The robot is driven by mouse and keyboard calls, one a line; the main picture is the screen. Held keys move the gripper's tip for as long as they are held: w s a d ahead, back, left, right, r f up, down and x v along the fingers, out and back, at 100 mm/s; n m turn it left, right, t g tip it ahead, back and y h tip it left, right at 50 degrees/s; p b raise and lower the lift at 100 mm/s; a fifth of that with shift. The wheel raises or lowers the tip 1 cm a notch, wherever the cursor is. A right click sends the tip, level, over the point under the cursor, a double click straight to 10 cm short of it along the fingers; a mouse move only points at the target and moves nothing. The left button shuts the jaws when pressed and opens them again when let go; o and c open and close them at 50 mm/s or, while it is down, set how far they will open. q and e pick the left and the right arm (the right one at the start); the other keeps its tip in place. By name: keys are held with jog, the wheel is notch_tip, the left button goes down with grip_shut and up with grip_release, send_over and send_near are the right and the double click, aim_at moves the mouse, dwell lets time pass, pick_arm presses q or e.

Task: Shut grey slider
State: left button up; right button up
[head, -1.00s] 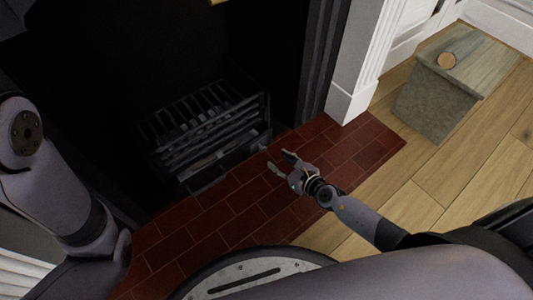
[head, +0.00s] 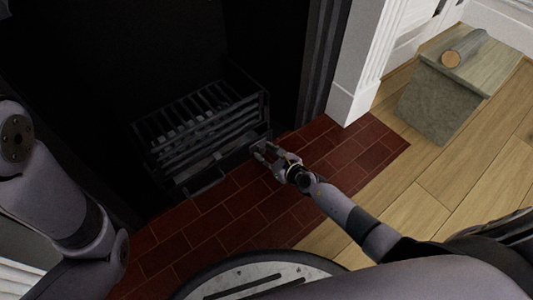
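The dark metal fire grate (head: 205,130) stands inside the black fireplace. A grey tray-like part with a handle (head: 205,184) sticks out low at its front; I cannot tell for certain whether this is the grey slider. My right gripper (head: 259,151) is at the grate's lower right front corner, close to a small grey piece there. Its fingers look apart, with nothing clearly between them. Contact with the grate cannot be made out. My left gripper is out of view; only the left arm shows at the left edge.
A red brick hearth (head: 310,170) lies in front of the grate, clear of objects. A white fireplace post (head: 352,100) rises to the right. Wooden floor (head: 430,190) is free at right.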

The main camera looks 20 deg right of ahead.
grip_shut()
dwell(0.4)
jog(key=shift+s+a, duration=0.1)
jog(key=shift+a, duration=0.15)
jog(key=a+p, duration=0.1)
jog(key=s+a+p, duration=0.1)
jog(key=a, duration=0.1)
jog(key=s+a+p, duration=0.1)
jog(key=a, duration=0.1)
jog(key=shift+a+r, duration=0.1)
jog(key=shift+a, duration=0.15)
jog(key=shift+s+a, duration=0.1)
